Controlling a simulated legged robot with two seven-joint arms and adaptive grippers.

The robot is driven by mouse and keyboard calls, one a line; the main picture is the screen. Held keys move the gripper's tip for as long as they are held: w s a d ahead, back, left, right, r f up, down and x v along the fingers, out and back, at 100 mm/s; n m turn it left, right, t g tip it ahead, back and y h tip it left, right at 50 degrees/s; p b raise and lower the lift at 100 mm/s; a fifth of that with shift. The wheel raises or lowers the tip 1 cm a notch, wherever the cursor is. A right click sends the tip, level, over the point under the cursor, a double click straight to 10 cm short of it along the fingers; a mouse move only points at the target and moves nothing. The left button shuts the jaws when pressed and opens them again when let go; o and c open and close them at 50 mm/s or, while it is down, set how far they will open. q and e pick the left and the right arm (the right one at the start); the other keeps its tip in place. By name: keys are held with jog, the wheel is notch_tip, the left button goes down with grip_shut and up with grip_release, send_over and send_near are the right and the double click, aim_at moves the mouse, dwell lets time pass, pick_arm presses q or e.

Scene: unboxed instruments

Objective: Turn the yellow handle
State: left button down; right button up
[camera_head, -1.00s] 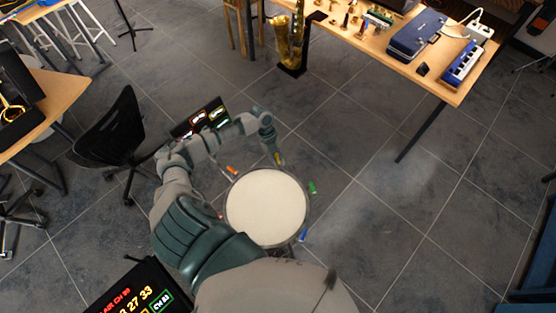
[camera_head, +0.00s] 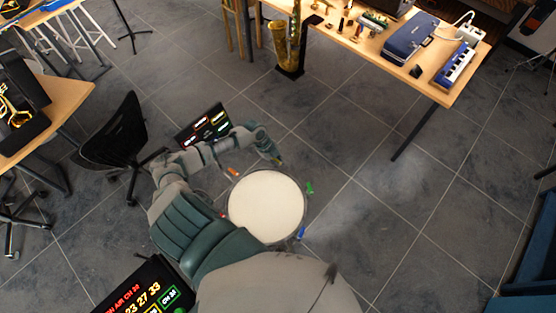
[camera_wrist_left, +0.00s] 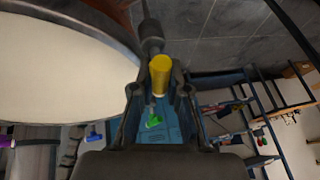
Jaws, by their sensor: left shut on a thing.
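A round drum with a white head (camera_head: 266,206) stands on the floor, with coloured handles around its rim. The yellow handle (camera_wrist_left: 160,72) shows in the left wrist view, beside the drum's dark rim. My left gripper (camera_wrist_left: 161,88) is shut on it, with one finger on each side. In the head view the left gripper (camera_head: 277,160) is at the drum's far edge and mostly hides the yellow handle. An orange handle (camera_head: 233,172), a green handle (camera_head: 309,188) and a blue handle (camera_head: 301,233) sit elsewhere around the rim. My right gripper does not show.
A black chair (camera_head: 113,132) and a lit display (camera_head: 204,124) stand left of the drum. A wooden table (camera_head: 452,92) with instruments is at the upper right. A saxophone (camera_head: 289,45) stands beside it. The floor right of the drum is clear.

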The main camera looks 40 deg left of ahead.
pick_arm(q)
jog(key=shift+w+a+r+n+t+p, duration=0.15)
jog(key=shift+n+t+p, duration=0.3)
jog(key=shift+n, duration=0.25)
jog(key=c, duration=1.2)
grip_release()
jog(key=shift+o, duration=0.2)
jog(key=v, duration=1.1)
jog(key=shift+r, duration=0.35)
jog(key=shift+a, duration=0.1)
